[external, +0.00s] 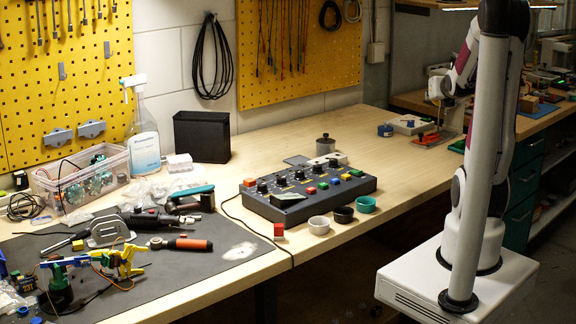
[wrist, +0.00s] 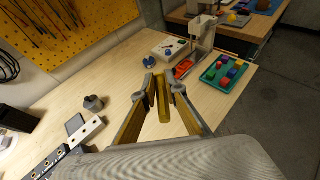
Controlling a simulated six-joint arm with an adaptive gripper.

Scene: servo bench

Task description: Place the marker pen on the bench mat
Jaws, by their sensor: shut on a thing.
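My gripper (wrist: 164,88) is shut on a slim yellow, elongated thing, taken to be the marker pen (wrist: 164,104). It stands lengthwise between the grey fingertips in the wrist view, held in the air above the bench. In the external view my gripper (external: 440,90) is over the far right part of the bench; the pen cannot be made out there. The dark grey bench mat (external: 185,272) lies at the near left of the bench, far from my gripper, with a pale patch near its right edge. The mat is not in the wrist view.
Tools and a wire-laden robot model (external: 95,265) cover much of the mat. A control box (external: 310,195) and several small bowls stand right of it. A clear bin (external: 80,185) and spray bottle (external: 142,135) stand behind. A green tray (wrist: 228,72) of blocks is near my gripper.

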